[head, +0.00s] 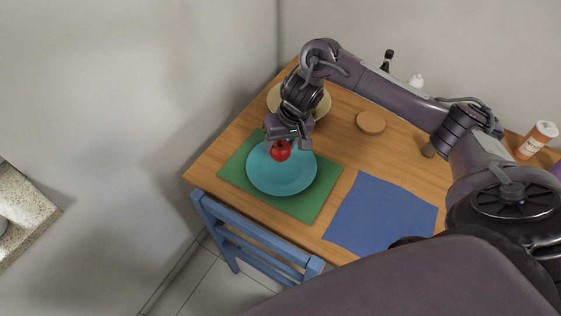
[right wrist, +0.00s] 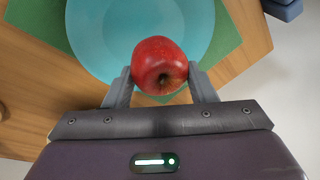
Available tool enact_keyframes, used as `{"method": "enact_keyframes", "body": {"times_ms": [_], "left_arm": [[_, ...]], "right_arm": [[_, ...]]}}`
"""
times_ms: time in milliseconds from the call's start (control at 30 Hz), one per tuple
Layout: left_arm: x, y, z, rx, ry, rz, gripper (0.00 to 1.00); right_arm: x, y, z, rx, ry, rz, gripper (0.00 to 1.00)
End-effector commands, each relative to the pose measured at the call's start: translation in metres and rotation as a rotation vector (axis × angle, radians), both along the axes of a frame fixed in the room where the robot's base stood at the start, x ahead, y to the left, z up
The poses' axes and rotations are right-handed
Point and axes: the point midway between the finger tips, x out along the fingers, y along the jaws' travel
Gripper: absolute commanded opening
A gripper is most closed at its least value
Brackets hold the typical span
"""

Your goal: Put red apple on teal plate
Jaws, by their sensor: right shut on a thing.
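The red apple (head: 280,150) is held by my right gripper (head: 283,143) over the back part of the teal plate (head: 281,180). In the right wrist view the apple (right wrist: 160,65) sits between the two fingers of the right gripper (right wrist: 161,82), which are shut on it. The teal plate (right wrist: 115,30) shows behind the apple there. I cannot tell whether the apple touches the plate. The plate lies on a green mat (head: 310,208). My left gripper is not in view.
A blue mat (head: 381,214) lies to the right on the wooden table (head: 345,165). A beige bowl (head: 322,103) is behind the gripper, with a round wooden coaster (head: 370,123) nearby. Bottles stand at the back, including an orange one (head: 536,140). A blue chair (head: 255,248) is at the front edge.

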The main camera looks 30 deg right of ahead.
Motion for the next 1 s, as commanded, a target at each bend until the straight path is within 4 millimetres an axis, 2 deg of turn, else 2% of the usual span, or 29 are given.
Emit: {"method": "enact_keyframes", "body": {"times_ms": [33, 233, 500, 833, 867, 1000], "left_arm": [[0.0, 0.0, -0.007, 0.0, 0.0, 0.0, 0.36], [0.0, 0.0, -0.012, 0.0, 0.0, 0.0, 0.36], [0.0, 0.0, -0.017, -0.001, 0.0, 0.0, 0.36], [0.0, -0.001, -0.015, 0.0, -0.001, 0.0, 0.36], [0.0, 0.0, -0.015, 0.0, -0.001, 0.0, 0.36], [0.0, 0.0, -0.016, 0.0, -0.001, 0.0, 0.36]], "right_arm": [[0.0, 0.001, -0.011, 0.002, 0.001, 0.0, 0.27], [0.0, 0.0, -0.022, 0.001, -0.001, 0.0, 0.27], [0.0, 0.0, -0.053, 0.0, 0.0, 0.0, 0.27], [0.0, 0.0, -0.056, 0.0, -0.001, 0.0, 0.27], [0.0, 0.0, -0.056, 0.0, -0.001, 0.0, 0.52], [0.0, 0.0, -0.056, 0.0, -0.001, 0.0, 0.7]]}}
